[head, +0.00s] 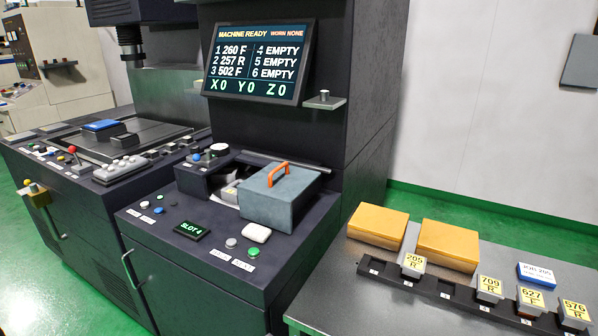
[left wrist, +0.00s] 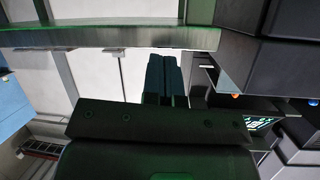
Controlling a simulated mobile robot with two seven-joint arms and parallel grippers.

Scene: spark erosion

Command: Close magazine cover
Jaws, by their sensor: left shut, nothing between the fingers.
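The magazine cover is a grey-blue box (head: 285,205) with an orange handle (head: 278,173) on top, on the machine's console in the head view. It sits at the right of the magazine opening (head: 228,192). Pale holder parts show in the uncovered left part of the opening; the rest is hidden behind the cover. My left gripper (left wrist: 164,62) shows only in the left wrist view, with its two dark teal fingers together and nothing between them. I cannot make out the cover in that view. My right gripper is in neither view.
A screen (head: 258,62) and a small shelf (head: 324,102) are above the console. A white button (head: 257,233) and a SLOT 4 display (head: 192,229) lie in front of the cover. At right, a table holds yellow boxes (head: 378,225) and a rack (head: 445,290) with several electrodes.

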